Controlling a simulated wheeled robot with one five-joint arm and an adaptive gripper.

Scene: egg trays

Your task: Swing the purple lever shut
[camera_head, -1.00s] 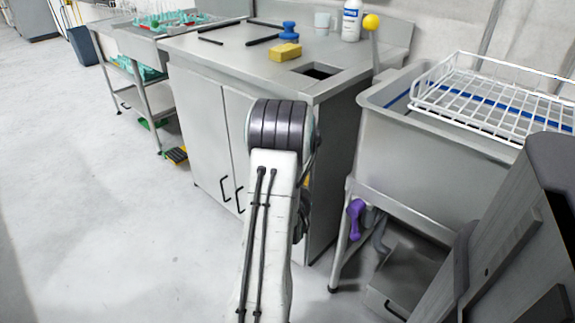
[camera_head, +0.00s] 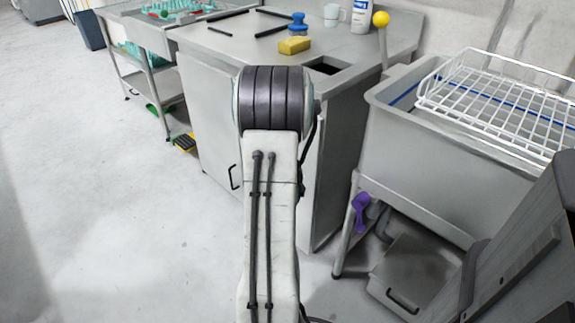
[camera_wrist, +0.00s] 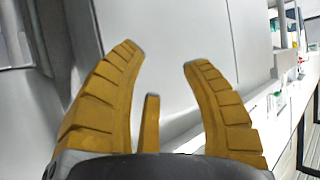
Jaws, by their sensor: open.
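The purple lever (camera_head: 360,210) shows in the head view under the grey sink basin (camera_head: 415,165), beside the sink stand's front left leg. It hangs by a grey pipe, with its long part pointing down. The lever is not seen in the wrist view. In the head view my arm stands in front of the cabinet and hides my gripper.
A white wire rack (camera_head: 490,105) sits over the basin. A grey box (camera_head: 415,275) with a handle is on the floor below. The floor at left is clear.

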